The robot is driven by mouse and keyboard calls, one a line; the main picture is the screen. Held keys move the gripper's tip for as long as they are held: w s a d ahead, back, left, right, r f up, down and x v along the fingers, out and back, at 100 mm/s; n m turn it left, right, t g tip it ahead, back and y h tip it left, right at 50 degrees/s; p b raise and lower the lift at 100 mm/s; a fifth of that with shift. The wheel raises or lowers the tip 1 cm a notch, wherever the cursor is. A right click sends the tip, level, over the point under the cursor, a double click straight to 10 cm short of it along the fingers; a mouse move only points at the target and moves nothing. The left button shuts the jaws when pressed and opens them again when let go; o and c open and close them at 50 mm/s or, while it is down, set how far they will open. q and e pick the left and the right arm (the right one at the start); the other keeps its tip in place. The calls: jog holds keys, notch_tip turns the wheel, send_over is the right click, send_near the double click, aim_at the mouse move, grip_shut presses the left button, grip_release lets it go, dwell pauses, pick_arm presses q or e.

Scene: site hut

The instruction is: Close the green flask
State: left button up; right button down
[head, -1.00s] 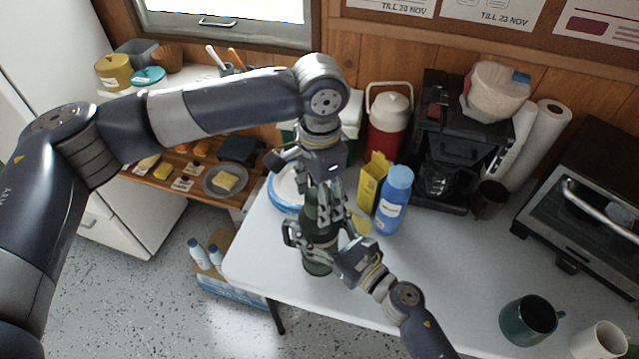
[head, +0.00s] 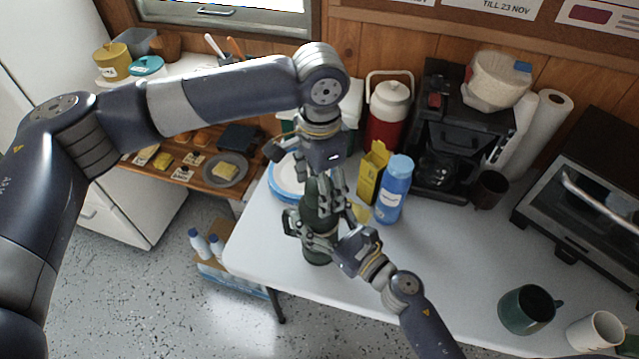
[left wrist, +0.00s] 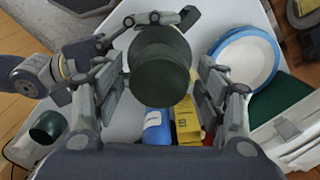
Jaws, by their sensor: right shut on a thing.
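The dark green flask (head: 317,256) stands upright on the white table near its left front edge. My right gripper (head: 318,238) is shut around the flask's body, low down. My left gripper (head: 324,192) points down over the flask from above. In the left wrist view its two fingers (left wrist: 160,92) stand on either side of the flask's round dark green top (left wrist: 161,82), with a narrow gap showing on each side. I cannot tell whether that top is a seated lid. The fingers partly hide the upper flask in the head view.
A blue bottle (head: 394,190) and a yellow box (head: 371,172) stand close right of the flask. A blue-rimmed plate (head: 281,184) lies behind it. A red jug (head: 386,118) and coffee maker (head: 455,130) are at the back. Mugs (head: 527,309) stand front right. The table's middle is clear.

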pick_arm(q)
notch_tip(320, 180, up, 12)
dwell(0.6)
pick_arm(e)
jog(key=shift+c, duration=1.4)
grip_release()
jog(key=v, duration=1.2)
